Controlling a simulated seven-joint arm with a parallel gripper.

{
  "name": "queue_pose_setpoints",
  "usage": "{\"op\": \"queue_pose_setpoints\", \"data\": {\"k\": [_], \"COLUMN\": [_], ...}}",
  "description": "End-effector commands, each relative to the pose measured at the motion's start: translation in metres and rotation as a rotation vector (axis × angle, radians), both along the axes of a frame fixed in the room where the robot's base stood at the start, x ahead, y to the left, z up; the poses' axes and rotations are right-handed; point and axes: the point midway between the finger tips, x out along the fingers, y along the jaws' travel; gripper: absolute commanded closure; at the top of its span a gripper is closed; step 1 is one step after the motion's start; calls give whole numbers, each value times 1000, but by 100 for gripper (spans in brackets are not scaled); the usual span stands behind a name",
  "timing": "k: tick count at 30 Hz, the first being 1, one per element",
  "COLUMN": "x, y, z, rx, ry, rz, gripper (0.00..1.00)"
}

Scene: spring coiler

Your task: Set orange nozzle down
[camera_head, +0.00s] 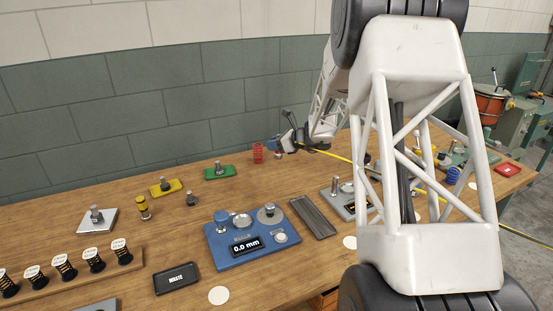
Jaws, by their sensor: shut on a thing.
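My arm crosses the right half of the view and covers part of the bench.
A blue gauge board (218,256) reading 0.0 mm and a dark grey tray (313,217) lie mid-bench. A yellow cable (335,155) runs behind my arm. Bare wood lies between the green plate and the tray.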

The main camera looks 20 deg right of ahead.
Motion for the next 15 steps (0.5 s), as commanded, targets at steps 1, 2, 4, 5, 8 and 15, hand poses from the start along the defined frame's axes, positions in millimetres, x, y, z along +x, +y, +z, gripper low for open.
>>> {"op": "queue_pose_setpoints", "data": {"k": [1,2,4,5,8,15], "x": [2,4,6,6,6,6], "y": [-11,-16,-23,-22,-21,-21], "z": [0,1,-3,-11,-25,-47], "rx": [2,3,5,5,5,3], "ry": [-1,-2,0,1,2,-2], "rz": [-19,-29,-45,-42,-40,-39], "gripper": [100,100,100,100,100,100]}}
